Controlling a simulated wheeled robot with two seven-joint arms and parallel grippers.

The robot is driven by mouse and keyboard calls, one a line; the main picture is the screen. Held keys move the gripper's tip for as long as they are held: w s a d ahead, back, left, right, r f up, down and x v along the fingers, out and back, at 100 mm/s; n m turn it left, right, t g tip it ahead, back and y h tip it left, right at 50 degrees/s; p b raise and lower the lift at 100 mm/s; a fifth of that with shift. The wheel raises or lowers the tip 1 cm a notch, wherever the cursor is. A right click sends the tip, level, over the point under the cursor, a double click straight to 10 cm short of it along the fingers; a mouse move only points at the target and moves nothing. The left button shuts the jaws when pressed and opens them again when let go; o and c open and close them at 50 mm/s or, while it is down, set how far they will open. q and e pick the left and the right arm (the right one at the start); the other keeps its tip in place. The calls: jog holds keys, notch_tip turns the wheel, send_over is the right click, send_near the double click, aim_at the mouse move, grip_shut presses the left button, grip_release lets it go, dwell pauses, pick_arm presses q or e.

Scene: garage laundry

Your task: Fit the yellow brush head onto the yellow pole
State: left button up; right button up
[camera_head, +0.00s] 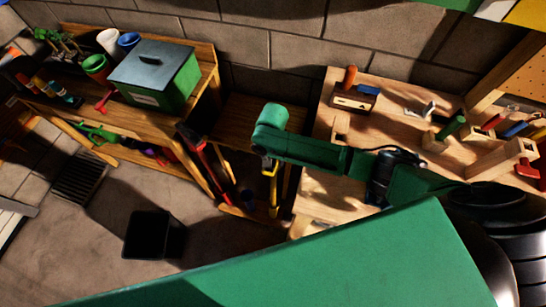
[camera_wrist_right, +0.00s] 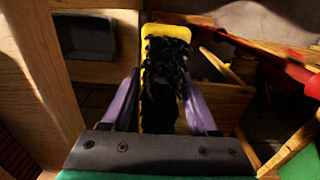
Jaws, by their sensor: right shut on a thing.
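The yellow brush head (camera_wrist_right: 166,70) with black bristles sits between the purple fingers of my right gripper (camera_wrist_right: 162,105) in the right wrist view. The gripper is shut on it, and the brush's long side runs away from the wrist. In the head view my right arm comes in from the right, and its gripper (camera_head: 268,160) hangs over the gap between the two wooden benches. A narrow yellow shape (camera_head: 273,190) shows below it; I cannot tell whether this is the brush head or the yellow pole. No other part looks clearly like the pole. My left gripper is not in view.
A red-handled tool (camera_head: 205,165) leans at the left bench's end. That bench holds a green box (camera_head: 155,88) and pots. The right workbench (camera_head: 390,95) carries wooden blocks and tools. A black bin (camera_head: 150,235) and a floor grate (camera_head: 80,177) are at left.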

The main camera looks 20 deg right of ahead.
jog(key=shift+f, duration=0.45)
jog(key=o, duration=1.5)
notch_tip(320, 180, up, 15)
jog(key=shift+f+b, duration=0.15)
jog(key=shift+b, duration=0.5)
jog(key=shift+s+f, duration=0.1)
